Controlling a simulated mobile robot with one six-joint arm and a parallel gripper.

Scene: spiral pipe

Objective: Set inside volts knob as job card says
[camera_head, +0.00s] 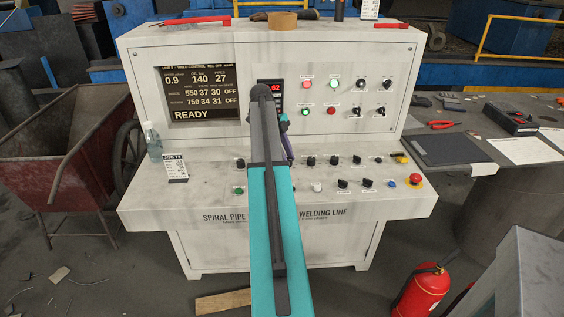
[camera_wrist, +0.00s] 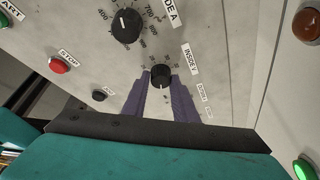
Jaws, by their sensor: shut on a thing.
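The inside volts knob (camera_wrist: 161,73) is a small black dial beside the "INSIDE V" label in the wrist view, with a white mark toward its lower edge. My gripper (camera_wrist: 160,84) has its two purple fingers on either side of this knob and is shut on it. In the head view my arm covers the knob, and only a bit of purple finger shows. The job card (camera_head: 175,166), headed "JOB 71", stands at the left of the desk; its smaller lines are too small to read. The screen (camera_head: 200,94) reads READY, with rows of numbers.
A larger black knob (camera_wrist: 126,26) with a numbered scale sits close to the held one. A red stop button (camera_wrist: 60,65) and a small black knob (camera_wrist: 99,95) are to the left. A clear bottle (camera_head: 152,141) stands behind the card. A red emergency button (camera_head: 415,179) is at the desk's right.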

